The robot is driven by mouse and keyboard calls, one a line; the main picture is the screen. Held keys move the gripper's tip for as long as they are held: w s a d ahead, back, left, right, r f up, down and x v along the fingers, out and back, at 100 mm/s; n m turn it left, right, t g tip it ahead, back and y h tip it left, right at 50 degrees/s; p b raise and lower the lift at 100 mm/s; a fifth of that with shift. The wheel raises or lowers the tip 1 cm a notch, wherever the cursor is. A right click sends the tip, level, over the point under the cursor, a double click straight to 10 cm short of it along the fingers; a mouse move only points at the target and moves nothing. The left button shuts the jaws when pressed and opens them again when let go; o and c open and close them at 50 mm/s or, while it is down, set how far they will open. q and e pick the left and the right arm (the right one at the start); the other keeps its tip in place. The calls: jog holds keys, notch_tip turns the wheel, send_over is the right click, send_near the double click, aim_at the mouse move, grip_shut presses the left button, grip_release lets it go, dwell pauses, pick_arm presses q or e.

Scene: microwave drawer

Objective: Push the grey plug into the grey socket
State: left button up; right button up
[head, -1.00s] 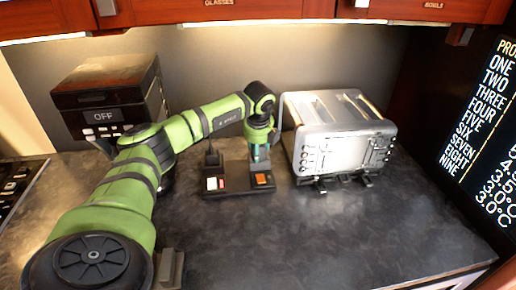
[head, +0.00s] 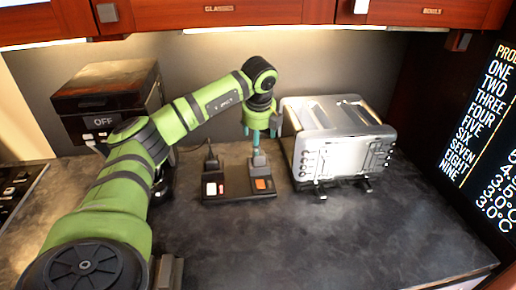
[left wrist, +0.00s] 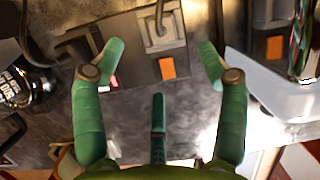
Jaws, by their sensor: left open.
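The grey plug (head: 258,158) stands upright at the grey socket (head: 262,175), on the right half of a dark two-socket block. In the left wrist view the plug (left wrist: 160,24) sits in the square socket (left wrist: 160,44) above an orange switch; I cannot tell whether it is fully seated. My left gripper (head: 260,134) is open just above the plug, fingers pointing down. In the left wrist view its green fingers (left wrist: 160,50) are spread wide, with nothing between the tips. My right gripper is in neither view.
A black plug (head: 211,158) stands in the block's left half, beside a white and red switch (head: 215,188). A silver toaster (head: 335,145) stands close on the right. A dark box marked OFF (head: 105,105) is at the left. The front counter (head: 320,240) is clear.

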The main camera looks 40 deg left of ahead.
pick_arm(q)
jog(key=shift+v, duration=1.6)
